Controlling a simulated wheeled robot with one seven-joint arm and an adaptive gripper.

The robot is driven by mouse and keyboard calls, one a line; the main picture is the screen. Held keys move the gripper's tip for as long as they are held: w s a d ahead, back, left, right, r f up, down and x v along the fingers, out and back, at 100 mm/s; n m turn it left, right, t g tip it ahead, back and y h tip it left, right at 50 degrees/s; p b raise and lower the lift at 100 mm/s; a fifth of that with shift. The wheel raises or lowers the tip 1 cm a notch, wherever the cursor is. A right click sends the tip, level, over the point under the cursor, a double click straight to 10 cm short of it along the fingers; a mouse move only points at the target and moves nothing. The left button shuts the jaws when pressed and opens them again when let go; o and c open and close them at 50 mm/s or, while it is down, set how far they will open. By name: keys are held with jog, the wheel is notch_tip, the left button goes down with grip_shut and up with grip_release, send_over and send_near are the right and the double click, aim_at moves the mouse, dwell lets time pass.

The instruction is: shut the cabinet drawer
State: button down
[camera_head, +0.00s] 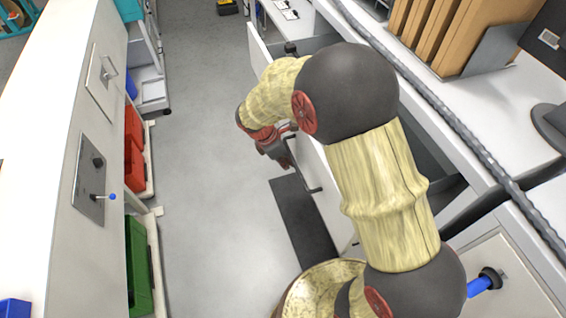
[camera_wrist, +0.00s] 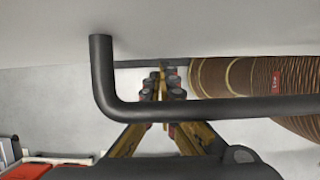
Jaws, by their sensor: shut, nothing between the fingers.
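The cabinet drawer stands open on the right side of the aisle in the head view. Its white front (camera_head: 320,201) carries a dark bar handle (camera_head: 314,190), and part of its grey inside shows behind my arm. My gripper (camera_head: 286,161) is low at the outer side of the front, close to the handle. In the wrist view the handle (camera_wrist: 230,108) crosses in front of my shut, empty fingers (camera_wrist: 163,82). The white drawer front (camera_wrist: 210,25) fills the top. I cannot tell whether the gripper touches the handle. My arm hides much of the drawer.
A white counter (camera_head: 500,110) with upright brown boards (camera_head: 440,30) and a thick grey cable (camera_head: 440,110) lies above the drawer. Across the aisle stands a white cabinet with red bins (camera_head: 134,150) and a green bin (camera_head: 138,265). The grey floor (camera_head: 210,190) between is clear.

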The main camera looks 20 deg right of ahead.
jog(key=d+p, duration=0.4)
jog(key=d, duration=2.6)
jog(key=shift+d, duration=0.35)
jog(key=shift+d+r, duration=0.1)
jog(key=shift+w+d+r, duration=0.1)
jog(key=shift+w+a, duration=0.1)
jog(key=shift+a, duration=0.45)
jog(key=a, duration=0.3)
jog(key=shift+a, duration=0.25)
jog(key=b+v, duration=0.1)
jog(key=v, duration=0.8)
jog(key=shift+r, duration=0.25)
jog(key=shift+a, duration=0.1)
